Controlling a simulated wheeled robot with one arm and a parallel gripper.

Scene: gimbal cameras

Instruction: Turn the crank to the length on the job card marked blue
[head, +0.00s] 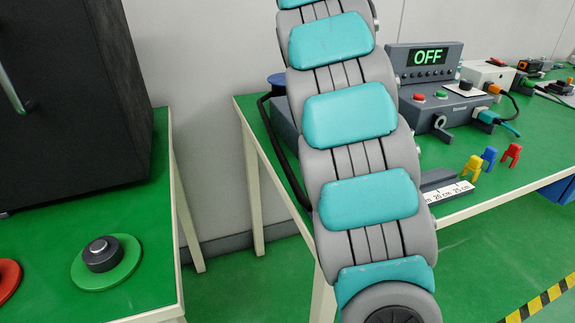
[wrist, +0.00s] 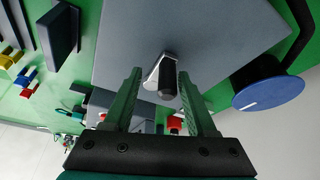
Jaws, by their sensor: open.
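The crank (wrist: 168,80) has a black knob on a short metal arm. It sits on the face of a large grey box (wrist: 215,40) in the wrist view. My gripper (wrist: 160,73) is open, and its two green fingers show on either side of the knob in the picture. I cannot tell whether they reach around it or stop short of it. In the head view, a white scale (head: 450,192) with centimetre marks shows beside my arm, which covers the crank and most of the box. I cannot make out a job card.
A blue disc (wrist: 268,93) stands beside the box. Yellow (head: 472,167), blue (head: 489,158) and red (head: 511,154) clips stand along the table edge. A grey device (head: 430,62) reads OFF. A black cabinet (head: 65,100) stands on the left table.

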